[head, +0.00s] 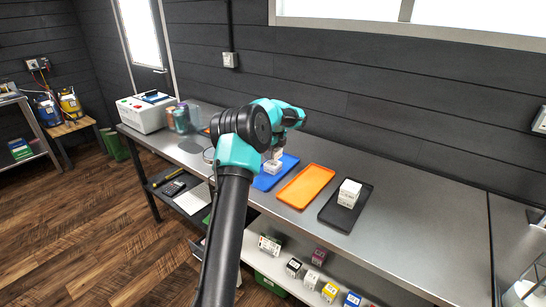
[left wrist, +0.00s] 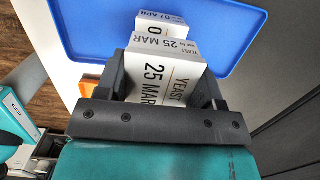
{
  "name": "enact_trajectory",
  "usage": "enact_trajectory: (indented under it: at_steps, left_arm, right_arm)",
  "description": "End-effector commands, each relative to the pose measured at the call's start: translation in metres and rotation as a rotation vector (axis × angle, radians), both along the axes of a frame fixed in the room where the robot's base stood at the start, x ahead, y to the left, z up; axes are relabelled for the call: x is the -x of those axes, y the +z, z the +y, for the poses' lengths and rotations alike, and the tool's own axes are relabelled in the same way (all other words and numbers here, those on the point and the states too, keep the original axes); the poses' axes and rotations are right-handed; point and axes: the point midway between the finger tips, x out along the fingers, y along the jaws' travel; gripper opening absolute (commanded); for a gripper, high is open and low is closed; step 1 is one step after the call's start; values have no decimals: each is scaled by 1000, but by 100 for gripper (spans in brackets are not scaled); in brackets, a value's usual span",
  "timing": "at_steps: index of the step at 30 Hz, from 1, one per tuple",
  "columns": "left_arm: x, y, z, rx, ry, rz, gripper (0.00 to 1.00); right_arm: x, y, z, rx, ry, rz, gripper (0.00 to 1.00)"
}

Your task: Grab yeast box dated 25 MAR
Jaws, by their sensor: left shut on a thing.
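In the left wrist view, my left gripper (left wrist: 168,88) is shut on a white yeast box (left wrist: 165,72) printed "YEAST" and "25 MAR". A second white box (left wrist: 160,22), its label partly hidden but reading like "07 APR", shows just beyond it over the blue tray (left wrist: 232,38). In the head view my left gripper (head: 276,156) is above the blue tray (head: 268,183), with white box surfaces below the wrist. The arm partly hides them, and I cannot tell whether the held box touches the other. My right gripper is not in view.
An orange tray (head: 306,186) lies empty on the metal bench. A black tray (head: 333,214) holds white boxes (head: 349,193). A white machine (head: 143,113) stands at the bench's left end. Several small boxes sit on the lower shelf (head: 280,267). The bench's right part is clear.

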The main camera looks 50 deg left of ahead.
Motion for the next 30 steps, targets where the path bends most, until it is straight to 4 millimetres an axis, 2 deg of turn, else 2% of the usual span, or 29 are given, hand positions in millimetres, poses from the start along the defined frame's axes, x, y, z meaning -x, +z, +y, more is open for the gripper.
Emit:
enact_trajectory:
  at_steps: [1,11,30]
  left_arm:
    - [0,6,-1,0,0,-2,36]
    - [20,7,-23,1,-2,-1,36]
    - [94,18,-108,0,-2,-2,36]
  right_arm:
    - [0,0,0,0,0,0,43]
    - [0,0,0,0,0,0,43]
    - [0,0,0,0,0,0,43]
